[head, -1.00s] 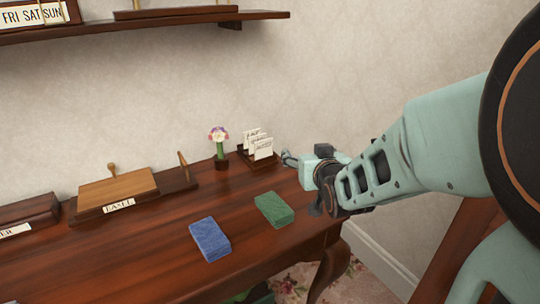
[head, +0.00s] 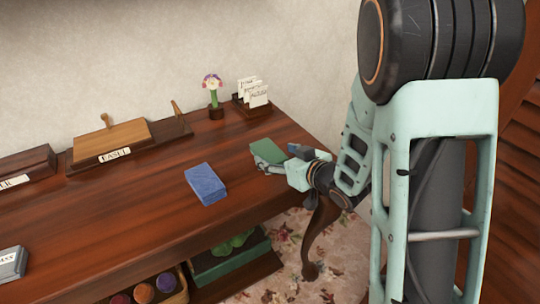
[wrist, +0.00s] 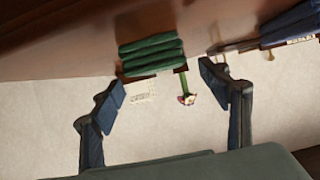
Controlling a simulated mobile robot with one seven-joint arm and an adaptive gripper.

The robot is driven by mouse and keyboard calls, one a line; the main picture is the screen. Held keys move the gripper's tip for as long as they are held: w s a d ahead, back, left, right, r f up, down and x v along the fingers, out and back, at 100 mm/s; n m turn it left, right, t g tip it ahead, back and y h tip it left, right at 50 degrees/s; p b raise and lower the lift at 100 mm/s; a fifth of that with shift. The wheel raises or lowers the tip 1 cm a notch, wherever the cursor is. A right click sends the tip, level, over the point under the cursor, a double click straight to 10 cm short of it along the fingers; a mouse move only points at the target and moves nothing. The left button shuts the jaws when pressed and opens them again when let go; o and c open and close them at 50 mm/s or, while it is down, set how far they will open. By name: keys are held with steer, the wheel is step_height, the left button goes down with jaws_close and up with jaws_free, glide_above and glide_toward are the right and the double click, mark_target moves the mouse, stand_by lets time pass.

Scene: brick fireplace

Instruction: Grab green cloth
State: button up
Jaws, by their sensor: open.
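The green cloth (head: 266,150) is a folded stack lying near the right end of the brown desk (head: 150,225). In the head view, my gripper (head: 278,161) is at the cloth's near right side and hides part of it. In the wrist view, the green cloth (wrist: 150,53) shows as folded layers beyond the fingertips, roughly between them. My gripper (wrist: 160,78) is open there, with nothing between its fingers.
A blue folded cloth (head: 205,184) lies left of the green one. A flower in a small pot (head: 214,95) and a card holder (head: 254,96) stand behind. An easel box (head: 115,140) is further left. Shelves with balls (head: 142,291) sit below the desk.

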mark_target(268, 150)
steer(key=b+x, duration=0.1)
steer(key=x, duration=0.5)
steer(key=shift+w+a+f, duration=0.1)
steer(key=shift+w+a, duration=0.1)
steer(key=shift+w, duration=0.05)
steer(key=shift+c, duration=0.5)
steer(key=c, duration=1.3)
steer(key=shift+o, duration=0.2)
